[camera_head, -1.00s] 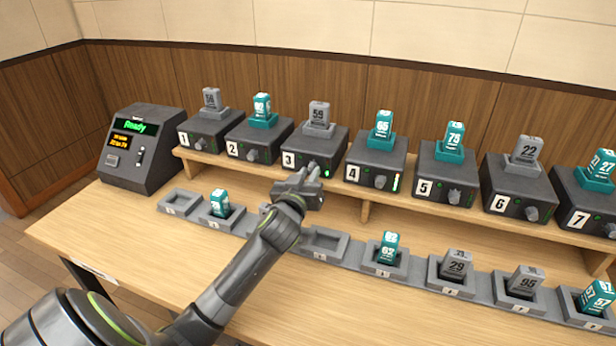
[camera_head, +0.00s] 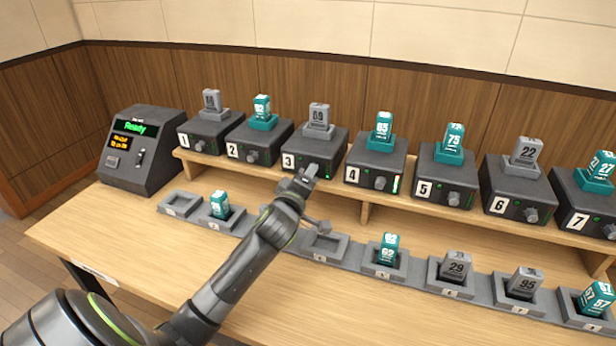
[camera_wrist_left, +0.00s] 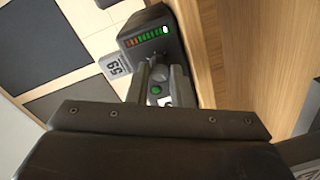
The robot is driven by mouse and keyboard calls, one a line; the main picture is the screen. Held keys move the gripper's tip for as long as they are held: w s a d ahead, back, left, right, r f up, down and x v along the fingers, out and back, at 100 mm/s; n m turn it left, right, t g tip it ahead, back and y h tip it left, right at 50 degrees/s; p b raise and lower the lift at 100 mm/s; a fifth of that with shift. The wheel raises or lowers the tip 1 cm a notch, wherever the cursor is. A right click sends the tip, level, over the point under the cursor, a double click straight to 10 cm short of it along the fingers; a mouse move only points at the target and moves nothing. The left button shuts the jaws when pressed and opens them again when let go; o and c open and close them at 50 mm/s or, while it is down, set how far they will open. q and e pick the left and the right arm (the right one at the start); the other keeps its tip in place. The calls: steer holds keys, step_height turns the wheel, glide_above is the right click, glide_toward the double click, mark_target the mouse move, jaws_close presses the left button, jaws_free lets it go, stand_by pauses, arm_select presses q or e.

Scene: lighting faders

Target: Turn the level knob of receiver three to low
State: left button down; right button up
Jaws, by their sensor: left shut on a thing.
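Receiver three (camera_head: 318,143) is a dark box marked 3 on the shelf, with a grey pack numbered 59 (camera_head: 318,116) standing on top. In the left wrist view its level bar (camera_wrist_left: 147,37) runs red, orange and green, with a bright lit segment at the green end. My left gripper (camera_head: 309,172) is at the front of the box. Its fingers (camera_wrist_left: 159,82) are shut on the level knob (camera_wrist_left: 158,72), which is mostly hidden in the head view. My right gripper is not in view.
Receiver two (camera_head: 249,143) and receiver four (camera_head: 376,166) stand close on either side. Below the shelf edge lies a row of grey trays (camera_head: 325,245), some holding packs. A console (camera_head: 140,150) reading Ready stands at the left.

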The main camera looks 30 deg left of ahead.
arm_select(q)
steer(key=shift+f+n, duration=0.2)
steer(key=shift+n, duration=2.1)
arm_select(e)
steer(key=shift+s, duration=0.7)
arm_select(q)
steer(key=c, duration=1.3)
jaws_free()
steer(key=shift+r, duration=0.1)
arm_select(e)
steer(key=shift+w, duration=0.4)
arm_select(q)
steer(key=shift+h, duration=0.3)
steer(key=shift+s, duration=0.2)
